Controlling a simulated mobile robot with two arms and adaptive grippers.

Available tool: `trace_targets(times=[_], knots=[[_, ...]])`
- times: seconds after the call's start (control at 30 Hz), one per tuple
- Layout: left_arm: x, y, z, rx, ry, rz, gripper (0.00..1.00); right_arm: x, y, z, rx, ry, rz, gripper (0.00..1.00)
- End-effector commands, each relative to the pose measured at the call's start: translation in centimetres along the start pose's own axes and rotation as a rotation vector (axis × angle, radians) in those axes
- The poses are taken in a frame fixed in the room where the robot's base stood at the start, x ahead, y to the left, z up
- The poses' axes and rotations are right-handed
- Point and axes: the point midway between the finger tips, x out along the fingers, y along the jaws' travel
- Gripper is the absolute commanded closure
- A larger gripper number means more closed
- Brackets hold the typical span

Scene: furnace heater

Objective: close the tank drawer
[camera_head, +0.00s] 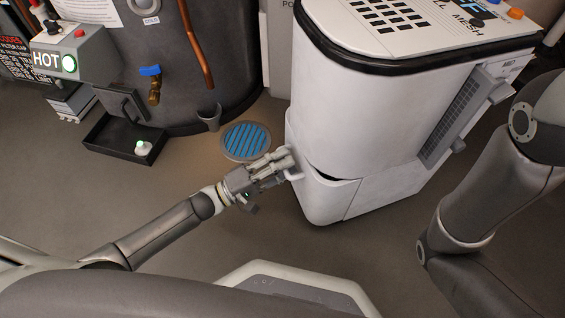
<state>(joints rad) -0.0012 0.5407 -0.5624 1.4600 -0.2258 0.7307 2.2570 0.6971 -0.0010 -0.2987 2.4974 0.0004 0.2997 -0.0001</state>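A black open tray-like drawer (103,143) sticks out low at the front of the dark grey tank (196,108), in the left of the head view. My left gripper (286,163) is well to the right of this drawer, at the lower left edge of the white cabinet (340,120). Its fingertips are at or close to the cabinet's edge; I cannot tell whether they touch it or how far apart they are. My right gripper is out of view; only my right arm shows at the right.
A round blue floor grate (247,141) lies between the tank and the cabinet. A curved lower panel (325,196) on the cabinet shows a dark gap at its top. A blue-handled tap (151,78) is above the drawer. Open floor lies in front of the drawer.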

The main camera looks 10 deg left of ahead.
Motion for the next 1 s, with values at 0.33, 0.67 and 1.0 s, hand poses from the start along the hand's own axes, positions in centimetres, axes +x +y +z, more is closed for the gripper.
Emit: trace_targets(times=[0.33, 0.67, 1.0], knots=[[-5.8, -0.2, 0.0, 0.0, 0.001, -0.007, 0.66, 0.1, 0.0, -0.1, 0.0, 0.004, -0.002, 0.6], [-11.2, -0.1, -0.1, 0.0, 0.002, -0.004, 0.66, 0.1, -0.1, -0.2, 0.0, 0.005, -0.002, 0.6], [-11.9, 0.0, 0.0, 0.001, 0.001, -0.001, 0.66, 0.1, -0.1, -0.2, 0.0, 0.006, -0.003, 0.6]])
